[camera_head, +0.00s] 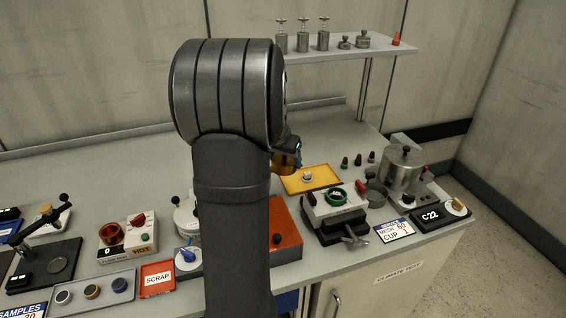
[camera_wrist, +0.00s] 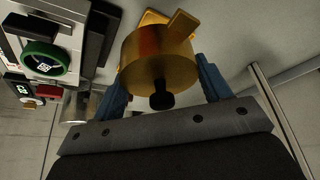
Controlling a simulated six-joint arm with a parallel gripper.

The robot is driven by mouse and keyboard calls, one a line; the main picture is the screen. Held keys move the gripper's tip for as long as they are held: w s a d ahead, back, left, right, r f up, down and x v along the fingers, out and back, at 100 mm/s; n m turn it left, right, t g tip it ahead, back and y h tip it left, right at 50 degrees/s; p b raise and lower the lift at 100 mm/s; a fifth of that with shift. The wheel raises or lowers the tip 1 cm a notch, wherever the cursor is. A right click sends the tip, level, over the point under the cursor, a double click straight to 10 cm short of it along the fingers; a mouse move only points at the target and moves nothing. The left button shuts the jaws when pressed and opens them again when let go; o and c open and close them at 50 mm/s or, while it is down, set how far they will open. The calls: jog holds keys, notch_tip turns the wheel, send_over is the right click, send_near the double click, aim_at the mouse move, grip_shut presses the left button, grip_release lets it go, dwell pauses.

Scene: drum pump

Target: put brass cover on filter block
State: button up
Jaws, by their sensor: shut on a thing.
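The brass cover (camera_wrist: 150,62) is a round, shiny golden cap with a small black knob, seen large in the wrist view. My gripper (camera_wrist: 160,76) has its two blue fingers shut on the sides of the cover. In the head view the cover (camera_head: 284,168) shows partly behind my arm, held close to the left end of the yellow tray. I cannot tell for sure which item is the filter block; a pale block with a green ring (camera_head: 335,196) stands to the right of the cover and also shows in the wrist view at upper left (camera_wrist: 43,58).
The yellow tray (camera_head: 325,184) carries a small metal part (camera_head: 307,175). A metal pot (camera_head: 402,168) and small cup (camera_head: 376,190) stand to the right. A red-orange box (camera_head: 285,236) is beside my arm. A shelf (camera_head: 345,49) with metal weights is behind.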

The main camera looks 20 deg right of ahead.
jog(key=shift+r, duration=0.4)
jog(key=r, duration=0.1)
send_over(337, 194)
jog(key=shift+w+a+r, duration=0.1)
jog(key=shift+w+r, duration=0.1)
jog(key=shift+w, duration=0.05)
jog(key=shift+s+f, duration=0.15)
jog(key=shift+f, duration=1.25)
jog(key=shift+f, duration=0.2)
jog(key=shift+f, duration=0.4)
jog(key=shift+f, duration=1.4)
dwell(0.6)
jog(key=o, duration=1.2)
